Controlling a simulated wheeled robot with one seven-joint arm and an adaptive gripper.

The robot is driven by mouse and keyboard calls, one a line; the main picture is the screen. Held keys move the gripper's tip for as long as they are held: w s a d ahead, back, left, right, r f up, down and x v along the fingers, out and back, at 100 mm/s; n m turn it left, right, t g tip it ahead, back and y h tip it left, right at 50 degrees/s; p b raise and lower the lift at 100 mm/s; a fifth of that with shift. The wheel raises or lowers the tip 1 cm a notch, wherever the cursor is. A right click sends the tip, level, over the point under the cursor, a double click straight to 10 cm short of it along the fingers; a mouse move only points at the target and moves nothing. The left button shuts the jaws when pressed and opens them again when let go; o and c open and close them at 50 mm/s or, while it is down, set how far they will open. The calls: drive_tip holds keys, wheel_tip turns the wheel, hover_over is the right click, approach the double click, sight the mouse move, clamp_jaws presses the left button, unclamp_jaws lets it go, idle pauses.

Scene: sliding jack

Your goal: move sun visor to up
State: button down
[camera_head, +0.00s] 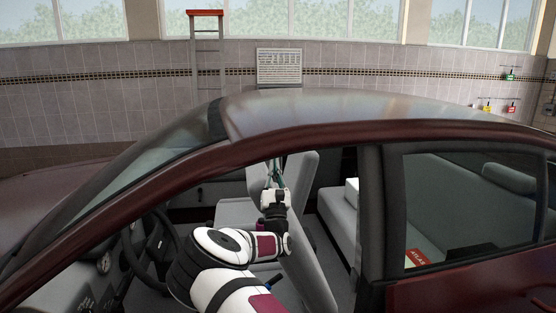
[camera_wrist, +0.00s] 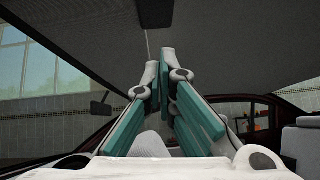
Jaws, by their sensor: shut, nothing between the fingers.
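My gripper (camera_head: 274,172) is inside the car, above the front seats, with its fingers pointing up and away. It also shows in the wrist view (camera_wrist: 165,62), where its teal-padded fingers come together at the tips, shut and empty. In the wrist view a long dark panel (camera_wrist: 65,40) runs along the top of the windshield on the left. It may be the sun visor or the roof edge; I cannot tell which. The fingertips appear to its right, and no contact shows. In the head view the roof hides the visor area.
The car roof (camera_head: 380,108) and dark red door frame (camera_head: 340,133) surround my arm. The steering wheel (camera_head: 150,245) is left of my arm; a grey front seat (camera_head: 310,265) is close on its right. A dark block (camera_wrist: 153,13) shows on the ceiling (camera_wrist: 235,45).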

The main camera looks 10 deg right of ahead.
drive_tip(key=d+v, duration=0.1)
drive_tip(key=v, duration=0.7)
drive_tip(key=s+d+r+m+g+h, duration=0.4)
drive_tip(key=s+d+m+g+h, duration=0.1)
drive_tip(key=d+m+g+h, duration=0.35)
drive_tip(key=s+d+r+m+g+h, duration=0.3)
drive_tip(key=s+d+m+g+h, duration=0.2)
drive_tip(key=d+m+g+h, duration=0.35)
drive_tip(key=s+d+m+g+y, duration=0.2)
drive_tip(key=s+d+m+g, duration=0.1)
drive_tip(key=s+m+g, duration=0.3)
drive_tip(key=s+d+m+g+y, duration=0.2)
drive_tip(key=s+d+m+g, duration=0.25)
drive_tip(key=s, duration=0.45)
drive_tip(key=s+a+f+m+y, duration=0.2)
drive_tip(key=s+a+y, duration=0.1)
drive_tip(key=s+y, duration=0.25)
drive_tip(key=s+a+f+m+y, duration=0.1)
drive_tip(key=s+a+m+y, duration=0.1)
drive_tip(key=s+a+y, duration=0.35)
drive_tip(key=s+a+r+t+y, duration=0.2)
drive_tip(key=s+a, duration=0.3)
drive_tip(key=a, duration=0.3)
drive_tip(key=s+a+r+t+y, duration=0.3)
drive_tip(key=s+a, duration=0.3)
drive_tip(key=a, duration=0.2)
drive_tip(key=shift+s+m+t+y, duration=0.15)
drive_tip(key=shift+m+t+y, duration=0.3)
drive_tip(key=shift+t+y, duration=0.35)
drive_tip(key=shift+r, duration=0.1)
